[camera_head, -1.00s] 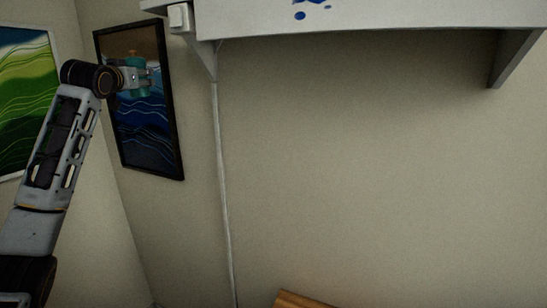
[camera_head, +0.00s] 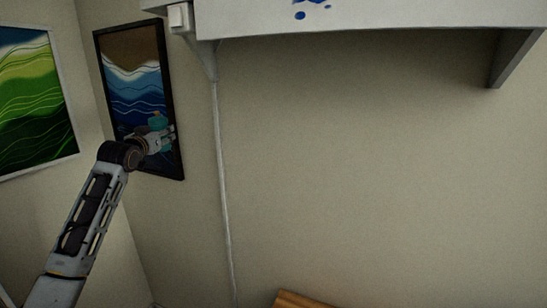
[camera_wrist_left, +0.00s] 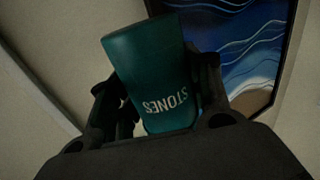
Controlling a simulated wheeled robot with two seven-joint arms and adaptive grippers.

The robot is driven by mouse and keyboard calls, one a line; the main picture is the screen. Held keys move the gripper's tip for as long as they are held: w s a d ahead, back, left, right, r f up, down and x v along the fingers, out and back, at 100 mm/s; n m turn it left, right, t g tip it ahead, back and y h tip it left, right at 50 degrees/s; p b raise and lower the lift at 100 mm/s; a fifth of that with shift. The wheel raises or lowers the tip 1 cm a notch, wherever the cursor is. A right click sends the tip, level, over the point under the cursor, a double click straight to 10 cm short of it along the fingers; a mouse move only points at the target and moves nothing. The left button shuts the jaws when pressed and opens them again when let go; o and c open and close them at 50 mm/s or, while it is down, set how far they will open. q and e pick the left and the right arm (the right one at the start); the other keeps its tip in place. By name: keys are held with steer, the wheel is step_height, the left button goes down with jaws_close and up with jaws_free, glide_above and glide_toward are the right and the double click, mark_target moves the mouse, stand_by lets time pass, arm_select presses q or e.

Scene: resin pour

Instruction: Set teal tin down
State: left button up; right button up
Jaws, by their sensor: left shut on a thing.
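The teal tin (camera_wrist_left: 150,70) with the word STONES on it is held between the fingers of my left gripper (camera_wrist_left: 160,100) in the left wrist view. The word reads upside down there. In the head view my left gripper (camera_head: 165,138) is at the left, in front of the dark-framed picture, and the teal tin (camera_head: 157,122) shows small at its fingers. The tin appears clear of any surface. My right gripper is in neither view.
A white shelf or cabinet (camera_head: 370,15) with blue spots juts from the wall at the top. A cable (camera_head: 222,190) runs down the wall. Two wave pictures hang at the left, one green (camera_head: 35,100) and one blue (camera_head: 135,85). A wooden edge (camera_head: 300,299) shows at the bottom.

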arm_select(q)
steer(key=s+d+f+m+h, duration=0.1)
steer(key=s+d+f, duration=0.15)
steer(key=f, duration=0.75)
steer(key=s+d+f+h, duration=0.1)
steer(key=s+f, duration=0.3)
steer(key=f, duration=0.5)
steer(key=s+d+f+m+h, duration=0.1)
steer(key=s+f, duration=0.2)
steer(key=f, duration=0.7)
steer(key=s+d+f+m+h, duration=0.1)
steer(key=s+d+f, duration=0.1)
steer(key=s+f, duration=0.6)
steer(key=s+d+f+m+g+h, duration=0.1)
steer(key=s+d+f+h, duration=0.1)
steer(key=s+f, duration=0.7)
steer(key=s+d, duration=0.1)
steer(key=s, duration=0.4)
steer(key=shift+s+d+f, duration=0.2)
steer(key=shift+s+d, duration=0.15)
steer(key=shift+d, duration=0.1)
steer(key=d+n+t+y, duration=0.1)
steer(key=d+n+y, duration=0.2)
steer(key=d+y, duration=0.2)
steer(key=shift+d+n+y, duration=0.3)
steer(key=shift+d+n, duration=0.1)
steer(key=shift+d, duration=0.3)
steer(key=shift+w, duration=0.1)
